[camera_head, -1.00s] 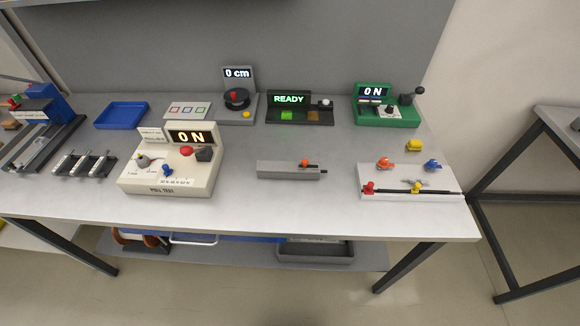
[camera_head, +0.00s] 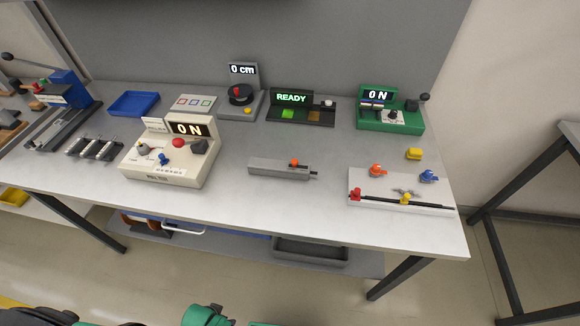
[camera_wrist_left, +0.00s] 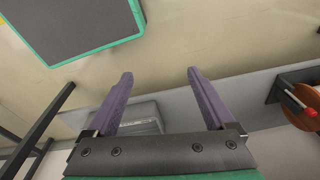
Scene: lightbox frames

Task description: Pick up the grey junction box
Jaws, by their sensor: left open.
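I cannot tell for sure which thing is the grey junction box. A long grey block (camera_head: 265,167) with an orange knob and a dark rod at its right end lies near the middle of the table in the head view. A grey open tray (camera_head: 310,252) sits on the shelf below. My left gripper (camera_wrist_left: 160,75) is open and empty in the left wrist view, its two purple fingers apart. A grey ribbed box-like thing (camera_wrist_left: 142,117) shows beyond and between the fingers, partly hidden by the gripper. My right gripper is not in view.
The grey table (camera_head: 240,212) holds a cream test unit (camera_head: 150,175), a white panel with knobs (camera_head: 375,190), a green unit (camera_head: 392,122), a READY display (camera_head: 290,98) and a blue tray (camera_head: 133,103). The table's front strip is clear. A second table frame stands right.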

